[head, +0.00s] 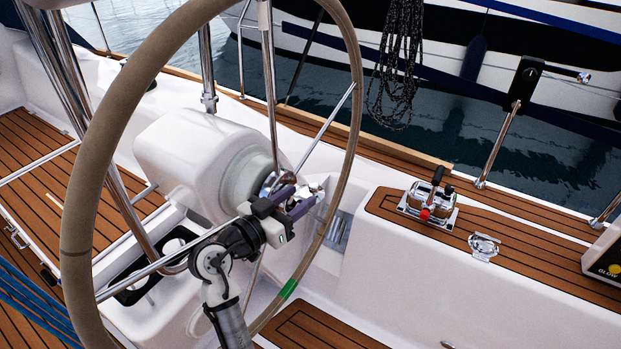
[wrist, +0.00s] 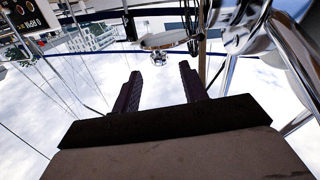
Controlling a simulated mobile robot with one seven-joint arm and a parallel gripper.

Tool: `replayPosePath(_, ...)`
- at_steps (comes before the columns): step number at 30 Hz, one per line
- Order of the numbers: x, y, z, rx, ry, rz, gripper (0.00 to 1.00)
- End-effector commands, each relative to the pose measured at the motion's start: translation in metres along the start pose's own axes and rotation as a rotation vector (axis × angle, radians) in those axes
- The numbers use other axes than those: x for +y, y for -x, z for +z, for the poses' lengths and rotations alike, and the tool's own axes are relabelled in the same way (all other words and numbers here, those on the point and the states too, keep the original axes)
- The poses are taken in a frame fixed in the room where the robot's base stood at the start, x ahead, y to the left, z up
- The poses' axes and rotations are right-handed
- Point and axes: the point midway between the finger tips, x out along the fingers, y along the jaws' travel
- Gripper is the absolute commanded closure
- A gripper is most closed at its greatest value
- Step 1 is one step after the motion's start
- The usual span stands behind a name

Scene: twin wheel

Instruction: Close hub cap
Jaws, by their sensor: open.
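The chrome wheel hub (head: 273,182) sits at the centre of the large steering wheel, in front of the white pedestal. A shiny piece beside it, seemingly the hub cap (head: 314,187), shows just past my gripper's fingertips and is partly hidden by them. In the wrist view the seeming cap is a pale round disc (wrist: 165,40) seen nearly edge-on, with a small chrome knob below it. The hub's chrome (wrist: 245,28) is at upper right there. My gripper (head: 303,198) is open and empty. Its two dark fingers (wrist: 160,82) point toward the disc, apparently without touching it.
The steering wheel rim (head: 92,170) and its chrome spokes (head: 165,263) surround my arm closely. The white pedestal (head: 190,155) is behind the hub. A winch-like lever fitting (head: 428,205) stands on the teak side deck at right. Water lies beyond.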

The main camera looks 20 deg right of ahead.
Motion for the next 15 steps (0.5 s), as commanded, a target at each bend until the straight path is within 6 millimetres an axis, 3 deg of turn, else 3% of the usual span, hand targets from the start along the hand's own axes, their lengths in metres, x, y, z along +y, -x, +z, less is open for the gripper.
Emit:
replayPosePath(6, 0.001, -0.037, -0.003, 0.000, -0.001, 0.002, 0.57)
replayPosePath(15, 0.000, -0.060, -0.001, 0.000, -0.001, -0.002, 0.57)
